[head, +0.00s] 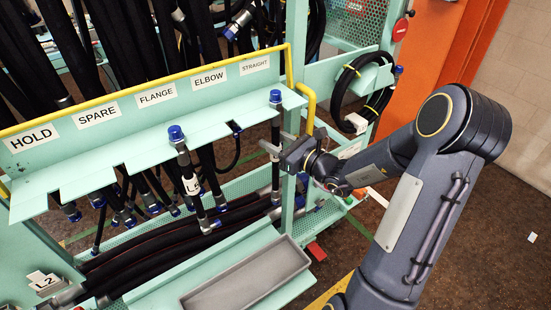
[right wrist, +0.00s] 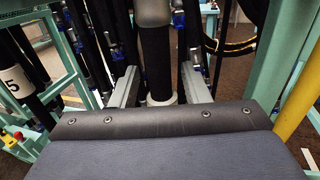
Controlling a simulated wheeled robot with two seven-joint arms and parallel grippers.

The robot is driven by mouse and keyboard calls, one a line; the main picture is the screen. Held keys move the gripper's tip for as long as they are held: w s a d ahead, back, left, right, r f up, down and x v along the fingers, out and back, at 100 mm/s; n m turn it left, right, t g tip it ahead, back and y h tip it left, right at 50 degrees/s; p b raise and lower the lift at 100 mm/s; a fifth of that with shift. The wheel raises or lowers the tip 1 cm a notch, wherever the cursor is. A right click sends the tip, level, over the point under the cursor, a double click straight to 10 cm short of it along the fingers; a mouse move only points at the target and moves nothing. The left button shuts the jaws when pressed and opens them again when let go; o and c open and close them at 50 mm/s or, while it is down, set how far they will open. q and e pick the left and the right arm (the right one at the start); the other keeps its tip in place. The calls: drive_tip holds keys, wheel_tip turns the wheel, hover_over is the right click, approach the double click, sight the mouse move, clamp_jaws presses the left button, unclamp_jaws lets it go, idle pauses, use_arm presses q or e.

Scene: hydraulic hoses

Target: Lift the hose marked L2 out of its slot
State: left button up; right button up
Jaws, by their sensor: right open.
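My right gripper (head: 276,148) is at this hose, below the shelf. In the right wrist view the open fingers (right wrist: 160,88) stand either side of the black hose (right wrist: 155,50) and its pale collar; I cannot tell whether they touch. My left gripper is not in view.
Another blue-capped hose (head: 182,150) with a white tag stands in the slot below FLANGE; its tag shows a 5 in the wrist view (right wrist: 14,82). The slot (head: 235,127) below ELBOW looks empty. A yellow rail (head: 310,105) and a green post stand close to my right gripper. A grey tray (head: 250,275) lies below.

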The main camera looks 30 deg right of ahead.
clamp_jaws()
idle(0.5)
drive_tip(key=shift+r+b, duration=0.2)
drive_tip(key=shift+b, duration=0.1)
drive_tip(key=shift+s+d+r, duration=0.1)
drive_tip(key=shift+s, duration=0.1)
drive_tip(key=s+d+b, duration=0.1)
drive_tip(key=s+b, duration=0.2)
drive_tip(key=s, duration=1.4)
drive_tip(key=shift+s+d, duration=0.15)
drive_tip(key=shift+s, duration=0.15)
